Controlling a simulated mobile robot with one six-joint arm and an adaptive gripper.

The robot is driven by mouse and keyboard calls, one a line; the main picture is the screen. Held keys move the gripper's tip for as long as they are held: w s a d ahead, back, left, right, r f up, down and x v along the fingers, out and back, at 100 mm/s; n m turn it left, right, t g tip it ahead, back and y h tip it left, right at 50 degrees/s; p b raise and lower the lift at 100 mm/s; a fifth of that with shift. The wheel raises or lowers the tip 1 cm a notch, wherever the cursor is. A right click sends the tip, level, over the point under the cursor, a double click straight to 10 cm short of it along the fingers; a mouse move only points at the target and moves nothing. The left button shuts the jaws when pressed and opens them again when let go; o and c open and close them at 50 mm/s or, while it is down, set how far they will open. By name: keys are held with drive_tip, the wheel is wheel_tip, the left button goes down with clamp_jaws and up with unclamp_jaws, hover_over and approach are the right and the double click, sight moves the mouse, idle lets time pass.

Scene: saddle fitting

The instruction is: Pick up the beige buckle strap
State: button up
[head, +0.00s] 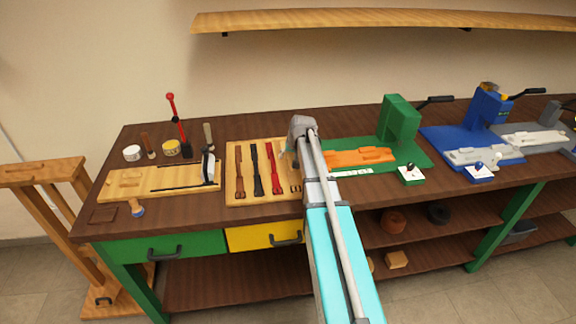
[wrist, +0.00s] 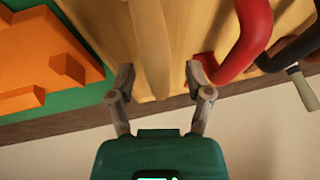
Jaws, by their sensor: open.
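The beige buckle strap (wrist: 151,45) runs down the wrist view between the two fingers, on the light wooden board. My gripper (wrist: 160,76) is open, with one finger on each side of the strap and apart from it. The right fingertip is close to the end of the red strap (wrist: 240,40); I cannot tell if they touch. In the head view my arm hides most of the beige strap. A small buckle end (head: 296,187) shows beside my arm, and my gripper's fingers are mostly hidden there.
The wooden board (head: 231,199) also holds red, black (head: 257,172) and brown (head: 239,172) straps to the left. A green base with an orange piece (head: 358,156) lies close on the right. A wooden shelf (head: 380,20) hangs on the wall above.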

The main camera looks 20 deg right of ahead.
clamp_jaws()
idle(0.3)
drive_tip(key=shift+r, duration=0.15)
drive_tip(key=shift+r+p, duration=0.9)
drive_tip(key=shift+p, duration=0.1)
drive_tip(key=s+d+r+p, duration=0.6)
drive_tip(key=s+r+p, duration=0.5)
drive_tip(key=s, duration=0.1)
drive_tip(key=shift+s+d, duration=0.2)
drive_tip(key=shift+d, duration=0.1)
